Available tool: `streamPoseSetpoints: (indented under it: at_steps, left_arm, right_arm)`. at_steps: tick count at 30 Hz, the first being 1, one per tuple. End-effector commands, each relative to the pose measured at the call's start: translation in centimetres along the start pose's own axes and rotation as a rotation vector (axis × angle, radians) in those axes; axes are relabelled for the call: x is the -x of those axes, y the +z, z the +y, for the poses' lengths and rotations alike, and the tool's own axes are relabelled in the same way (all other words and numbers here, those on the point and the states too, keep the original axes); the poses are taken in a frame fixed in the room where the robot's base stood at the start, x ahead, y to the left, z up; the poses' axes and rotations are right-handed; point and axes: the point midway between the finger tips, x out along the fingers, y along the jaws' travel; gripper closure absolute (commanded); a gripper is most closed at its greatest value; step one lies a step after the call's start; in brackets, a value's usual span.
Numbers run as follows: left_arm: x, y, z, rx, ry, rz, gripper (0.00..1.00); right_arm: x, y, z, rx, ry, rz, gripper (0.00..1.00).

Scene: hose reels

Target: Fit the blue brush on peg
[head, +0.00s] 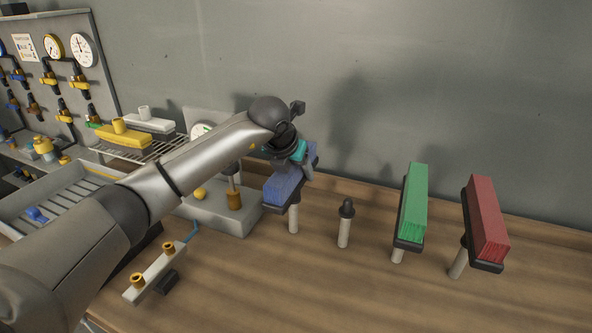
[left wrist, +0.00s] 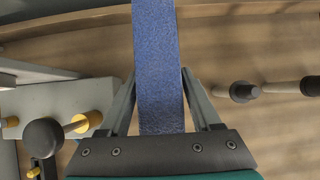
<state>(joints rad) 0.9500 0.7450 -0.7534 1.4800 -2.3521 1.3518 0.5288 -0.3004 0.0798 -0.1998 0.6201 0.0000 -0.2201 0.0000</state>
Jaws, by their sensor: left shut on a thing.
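The blue brush (head: 284,190) is a long blue block on a dark back, tilted in the head view. My left gripper (head: 300,152) is shut on it. In the left wrist view the blue brush (left wrist: 158,70) runs between the two fingers of my left gripper (left wrist: 158,100). A pale post (head: 293,218) shows directly below the brush; whether the brush is seated on it or only in front of it I cannot tell. A bare pale peg with a black knob (head: 345,225) stands just to the right. My right gripper is not in view.
A green brush (head: 413,205) and a red brush (head: 487,220) stand on pale posts at the right. A grey box (head: 225,215) with brass fittings is left of the blue brush. A wall (head: 470,100) is close behind; the front right of the wooden bench (head: 350,295) is clear.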

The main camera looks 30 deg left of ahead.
Motion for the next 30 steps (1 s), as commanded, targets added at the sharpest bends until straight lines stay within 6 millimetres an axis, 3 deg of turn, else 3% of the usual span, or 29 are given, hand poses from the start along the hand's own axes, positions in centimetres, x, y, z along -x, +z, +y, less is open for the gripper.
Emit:
streamPoseSetpoints:
  at_steps: [1,10,20,26,30]
  left_arm:
    - [0.0,0.1,0.0,0.001,0.0,-0.002,0.32]
    - [0.0,0.0,0.0,0.0,0.0,-0.001,0.01]
    - [0.4,0.0,0.1,0.0,0.001,0.001,0.01]
    - [2.9,0.1,0.1,-0.003,0.001,-0.002,0.01]
    - [5.9,0.1,0.1,-0.002,0.001,-0.005,0.01]
  right_arm:
    - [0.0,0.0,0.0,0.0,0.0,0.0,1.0]
    - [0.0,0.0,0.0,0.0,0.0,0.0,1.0]
    - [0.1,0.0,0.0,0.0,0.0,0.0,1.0]
    - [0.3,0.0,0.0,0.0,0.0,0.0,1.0]
    - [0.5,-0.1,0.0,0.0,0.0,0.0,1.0]
